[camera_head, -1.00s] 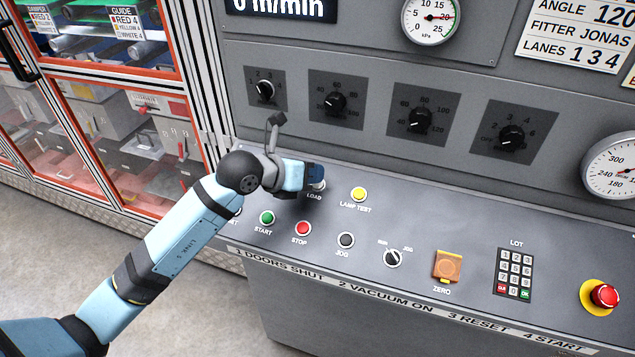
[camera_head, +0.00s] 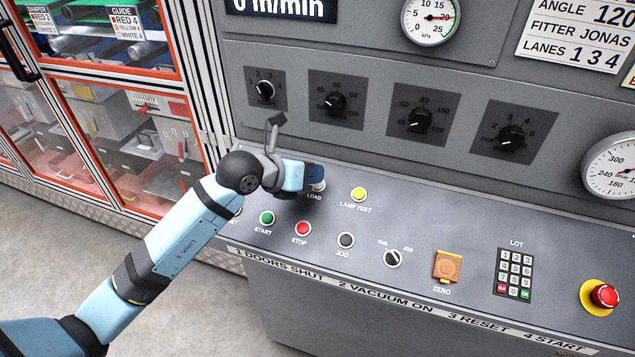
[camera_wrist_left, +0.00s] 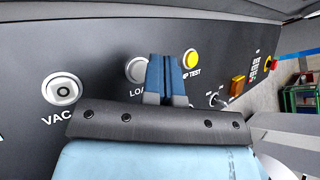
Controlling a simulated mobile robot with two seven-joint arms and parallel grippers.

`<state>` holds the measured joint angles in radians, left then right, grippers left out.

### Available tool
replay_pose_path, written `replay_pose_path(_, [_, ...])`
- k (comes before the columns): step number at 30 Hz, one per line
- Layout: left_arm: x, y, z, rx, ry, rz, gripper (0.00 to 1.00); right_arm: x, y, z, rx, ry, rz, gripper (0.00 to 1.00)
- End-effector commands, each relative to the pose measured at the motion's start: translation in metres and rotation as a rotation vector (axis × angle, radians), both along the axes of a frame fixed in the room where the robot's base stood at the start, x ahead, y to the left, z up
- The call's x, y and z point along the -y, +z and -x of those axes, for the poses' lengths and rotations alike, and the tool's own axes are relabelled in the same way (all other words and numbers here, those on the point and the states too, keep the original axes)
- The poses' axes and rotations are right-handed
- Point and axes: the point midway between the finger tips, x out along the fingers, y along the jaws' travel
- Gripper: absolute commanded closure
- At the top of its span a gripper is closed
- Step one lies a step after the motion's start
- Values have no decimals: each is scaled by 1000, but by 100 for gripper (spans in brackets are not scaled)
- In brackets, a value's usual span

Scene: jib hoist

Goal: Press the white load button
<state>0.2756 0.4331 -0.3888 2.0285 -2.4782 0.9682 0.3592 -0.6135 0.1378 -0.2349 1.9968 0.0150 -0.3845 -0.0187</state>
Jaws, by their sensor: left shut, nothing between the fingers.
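The white load button (camera_head: 319,186) sits on the sloped grey console, above its LOAD label. My left gripper (camera_head: 316,175) is over it and hides most of it in the head view. In the left wrist view the white button (camera_wrist_left: 137,70) shows just left of the shut blue fingertips (camera_wrist_left: 165,75), which cover part of it and its label. I cannot tell whether the fingertips touch the button. The fingers hold nothing. My right gripper is not in view.
A yellow lamp test button (camera_head: 359,194) is just to the right. The green start button (camera_head: 267,217), red stop button (camera_head: 303,228) and black jog button (camera_head: 345,240) lie in front. A red emergency stop (camera_head: 605,296) is at far right. Black dials (camera_head: 335,103) line the upright panel.

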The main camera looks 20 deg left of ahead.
Motion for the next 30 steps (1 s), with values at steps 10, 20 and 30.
replay_pose_path(10, [0, 0, 0, 0, 0, 0, 100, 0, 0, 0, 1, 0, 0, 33])
replay_pose_path(20, [0, -8, -3, 0, 0, 0, 100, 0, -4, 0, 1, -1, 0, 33])
replay_pose_path(30, [0, -8, -3, 0, 0, 0, 100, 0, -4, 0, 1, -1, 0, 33])
